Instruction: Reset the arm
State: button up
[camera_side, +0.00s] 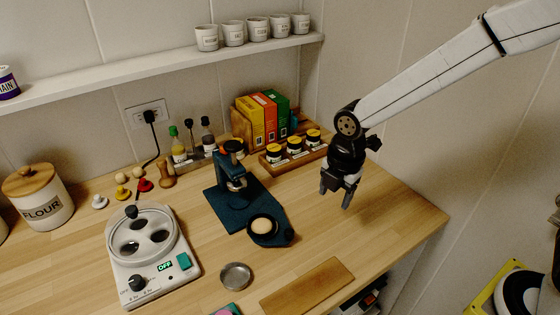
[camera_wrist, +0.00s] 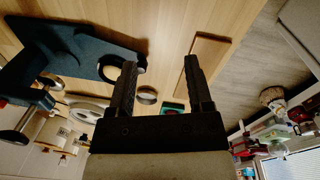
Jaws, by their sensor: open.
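My gripper (camera_side: 336,194) hangs over the right part of the wooden counter, its fingers pointing down. In the wrist view my gripper (camera_wrist: 159,72) shows its two fingers spread apart with nothing between them but bare counter and a small metal ring beyond. In the side view it is right of the dark blue press-like device (camera_side: 233,185) and touches nothing that I can see. My white arm comes in from the upper right.
A wooden board (camera_side: 308,287) lies at the counter's front edge. A metal ring (camera_side: 236,276), a white appliance (camera_side: 150,250) reading OFF and a flour canister (camera_side: 40,196) stand left. Spice jars (camera_side: 294,146) stand behind. A shelf (camera_side: 150,70) with cups runs along the wall.

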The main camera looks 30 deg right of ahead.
jog(key=s+d+m+t, duration=0.1)
jog(key=s+d+m, duration=0.8)
jog(key=m, duration=1.2)
jog(key=shift+s+d+f+t, duration=0.2)
jog(key=shift+d+f+t, duration=0.15)
jog(key=shift+d, duration=0.3)
